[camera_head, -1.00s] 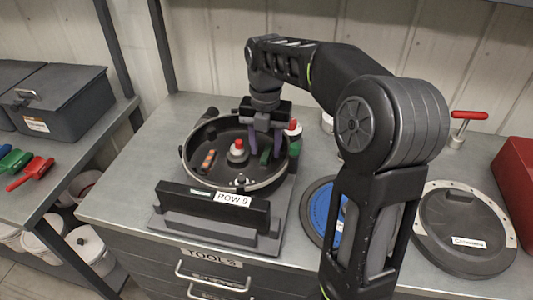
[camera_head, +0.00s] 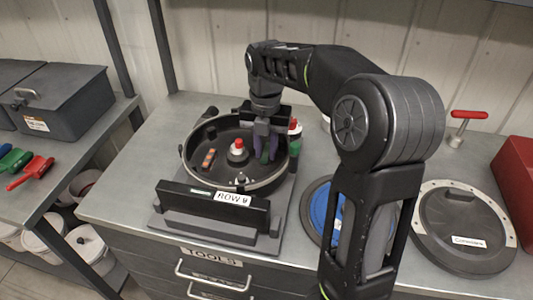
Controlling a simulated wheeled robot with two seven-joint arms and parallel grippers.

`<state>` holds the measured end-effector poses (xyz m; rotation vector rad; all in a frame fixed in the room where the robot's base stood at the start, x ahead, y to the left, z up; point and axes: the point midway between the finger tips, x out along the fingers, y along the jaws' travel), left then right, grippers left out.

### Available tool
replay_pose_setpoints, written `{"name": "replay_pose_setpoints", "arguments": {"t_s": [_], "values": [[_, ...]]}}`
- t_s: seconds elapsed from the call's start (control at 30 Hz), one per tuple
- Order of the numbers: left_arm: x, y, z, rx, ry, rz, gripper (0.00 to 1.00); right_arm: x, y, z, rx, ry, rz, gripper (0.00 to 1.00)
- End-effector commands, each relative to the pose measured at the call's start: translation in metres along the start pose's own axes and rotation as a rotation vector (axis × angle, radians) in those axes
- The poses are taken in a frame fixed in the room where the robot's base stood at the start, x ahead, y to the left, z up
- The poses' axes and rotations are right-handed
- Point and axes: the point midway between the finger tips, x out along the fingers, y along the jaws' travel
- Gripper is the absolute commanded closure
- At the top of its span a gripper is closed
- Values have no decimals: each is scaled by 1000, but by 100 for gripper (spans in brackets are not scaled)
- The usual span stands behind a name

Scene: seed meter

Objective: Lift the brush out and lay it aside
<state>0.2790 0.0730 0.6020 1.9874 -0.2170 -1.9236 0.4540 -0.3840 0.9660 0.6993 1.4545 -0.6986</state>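The round black seed meter (camera_head: 215,172) sits open on its stand on the bench, behind a plate marked ROW 9. Inside, at its right side, is a small green piece, seemingly the brush (camera_head: 265,158), mostly hidden by the fingers. My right gripper (camera_head: 265,150) reaches down into the meter from above. The piece is still low inside the housing. My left gripper is out of view.
A red-topped hub (camera_head: 238,147) and an orange piece (camera_head: 208,158) are inside the meter. A blue disc (camera_head: 320,208) and a round dark lid (camera_head: 465,225) lie to the right, partly behind my arm. Bare bench (camera_head: 120,195) shows left of the meter.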

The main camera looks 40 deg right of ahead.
Motion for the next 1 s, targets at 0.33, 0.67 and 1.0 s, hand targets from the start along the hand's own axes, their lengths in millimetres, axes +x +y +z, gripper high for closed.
{"name": "replay_pose_setpoints", "arguments": {"t_s": [0.33, 0.67, 1.0], "values": [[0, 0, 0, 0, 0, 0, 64, 0, 0, 0, 0, 0, 0, 100], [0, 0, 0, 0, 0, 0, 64, 0, 0, 0, 0, 0, 0, 100], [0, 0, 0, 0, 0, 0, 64, -22, 0, 1, 0, -1, 3, 100]]}}
